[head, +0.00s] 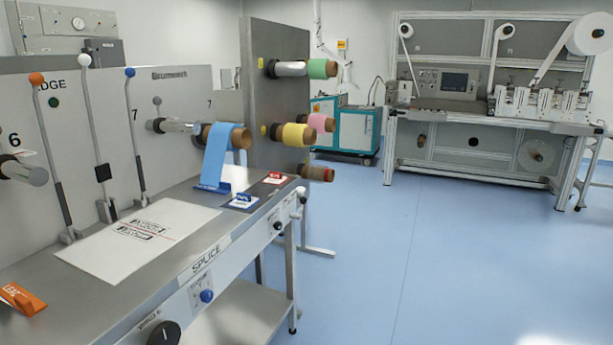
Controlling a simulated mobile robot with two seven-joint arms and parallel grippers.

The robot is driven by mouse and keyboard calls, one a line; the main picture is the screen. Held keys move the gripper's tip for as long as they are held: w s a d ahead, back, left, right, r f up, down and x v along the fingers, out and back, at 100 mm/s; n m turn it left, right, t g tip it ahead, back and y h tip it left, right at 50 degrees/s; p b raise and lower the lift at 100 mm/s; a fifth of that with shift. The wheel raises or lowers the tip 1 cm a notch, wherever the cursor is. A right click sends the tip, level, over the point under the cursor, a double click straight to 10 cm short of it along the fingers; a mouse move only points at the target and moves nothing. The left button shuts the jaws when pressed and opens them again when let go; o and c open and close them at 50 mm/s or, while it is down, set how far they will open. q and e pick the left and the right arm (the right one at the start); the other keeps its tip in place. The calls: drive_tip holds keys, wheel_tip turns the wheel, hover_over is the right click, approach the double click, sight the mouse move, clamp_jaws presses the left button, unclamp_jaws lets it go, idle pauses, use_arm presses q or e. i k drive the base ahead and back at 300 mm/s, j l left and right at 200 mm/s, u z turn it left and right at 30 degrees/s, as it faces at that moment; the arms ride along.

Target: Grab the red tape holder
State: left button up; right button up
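A small red holder (273,177) lies flat near the far right corner of the splice table, on a dark patch. It looks like the red tape holder. A similar blue holder (242,201) lies just nearer and to its left. An orange holder (22,298) lies at the table's near left. Neither of my grippers is in view.
The splice table (206,267) has a white printed sheet on top and tall levers at its back. A blue tape strip (217,152) hangs from a spindle onto the table. The blue floor (385,245) to the right is clear. A large machine (490,100) stands at the back right.

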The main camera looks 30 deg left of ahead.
sight(274, 178)
drive_tip(key=i, duration=1.2)
drive_tip(key=i+l+u, duration=0.1)
drive_tip(key=i+u, duration=0.2)
drive_tip(key=i, duration=0.2)
drive_tip(key=i+l+u, duration=0.2)
drive_tip(key=i+u, duration=0.15)
drive_tip(key=i, duration=0.15)
